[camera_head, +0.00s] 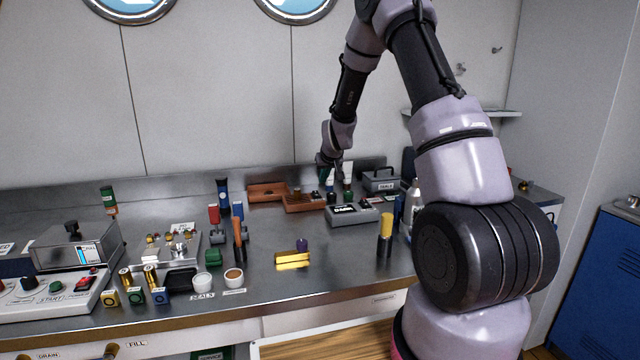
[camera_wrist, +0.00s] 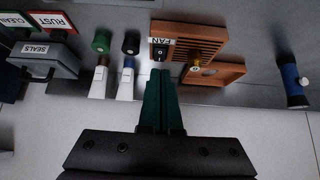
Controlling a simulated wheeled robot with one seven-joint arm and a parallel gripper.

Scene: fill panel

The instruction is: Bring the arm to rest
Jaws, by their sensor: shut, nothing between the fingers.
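My arm reaches over the steel bench from the right, bent at the elbow. My gripper (camera_head: 326,172) is at the back of the bench, pointing down near the brown boxes. In the wrist view its two green fingers (camera_wrist: 161,92) lie together, shut with nothing between them. Their tips are close to the brown slatted box labelled FAN (camera_wrist: 188,45). I cannot tell whether they touch it.
Small bottles (camera_wrist: 126,82) and a grey SEALS box (camera_wrist: 45,60) stand near my gripper. A blue-black tool (camera_wrist: 291,80) stands on the other side. A yellow-topped bottle (camera_head: 386,228) and a gold block (camera_head: 293,260) are nearer the front. The bench's front middle (camera_head: 320,285) is clear.

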